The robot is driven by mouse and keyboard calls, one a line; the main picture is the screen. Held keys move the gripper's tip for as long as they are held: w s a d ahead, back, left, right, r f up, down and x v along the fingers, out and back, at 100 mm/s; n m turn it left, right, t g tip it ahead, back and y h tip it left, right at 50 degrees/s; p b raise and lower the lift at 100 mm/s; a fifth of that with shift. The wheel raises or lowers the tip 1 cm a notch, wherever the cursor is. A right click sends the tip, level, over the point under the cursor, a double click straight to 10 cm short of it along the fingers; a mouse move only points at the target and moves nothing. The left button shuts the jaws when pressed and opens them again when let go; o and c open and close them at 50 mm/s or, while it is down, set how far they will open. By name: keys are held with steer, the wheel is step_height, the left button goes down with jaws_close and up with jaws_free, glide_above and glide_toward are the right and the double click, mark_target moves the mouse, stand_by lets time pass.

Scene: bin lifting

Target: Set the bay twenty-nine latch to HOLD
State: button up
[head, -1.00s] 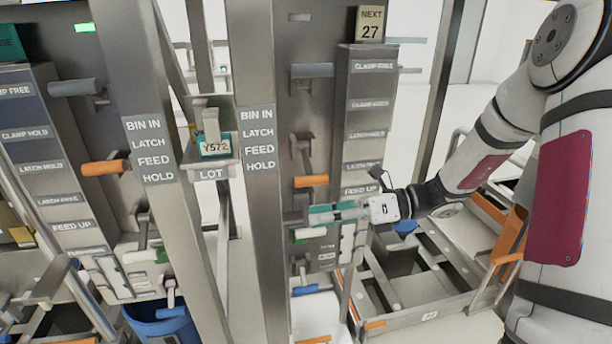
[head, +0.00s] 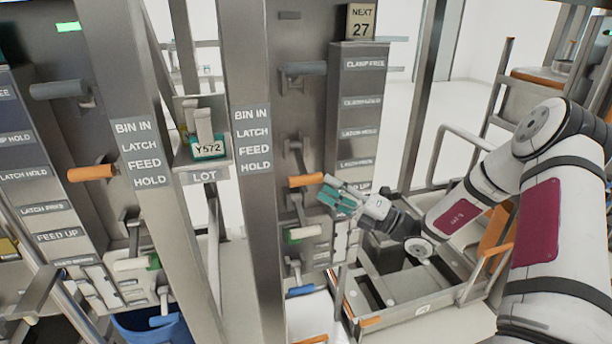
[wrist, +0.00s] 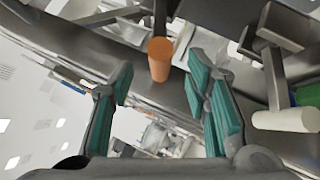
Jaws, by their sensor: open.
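An orange-handled lever (head: 308,180) sticks out from the right-hand panel, below a grey-handled lever (head: 303,68). A label strip (head: 362,105) beside it reads CLAMP and LATCH lines; lower labels are partly hidden by my gripper. My gripper (head: 330,196) is open just right of and slightly below the orange handle. In the wrist view, the orange handle (wrist: 160,60) shows between the teal-padded fingers, around their tips; I cannot tell whether they touch. My gripper (wrist: 164,82) holds nothing. A second orange lever (head: 92,173) is on the left panel. No number 29 is readable.
A white-and-green lever (head: 303,233) and a blue lever (head: 302,291) sit below the orange one. A NEXT 27 sign (head: 361,22) tops the label strip. A metal post (head: 250,220) stands left of the levers. A grey tray frame (head: 425,308) is lower right.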

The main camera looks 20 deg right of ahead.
mark_target(306, 175)
steer(key=x, duration=0.7)
steer(key=shift+w+a, duration=0.15)
steer(key=shift+a, duration=0.05)
jaws_close()
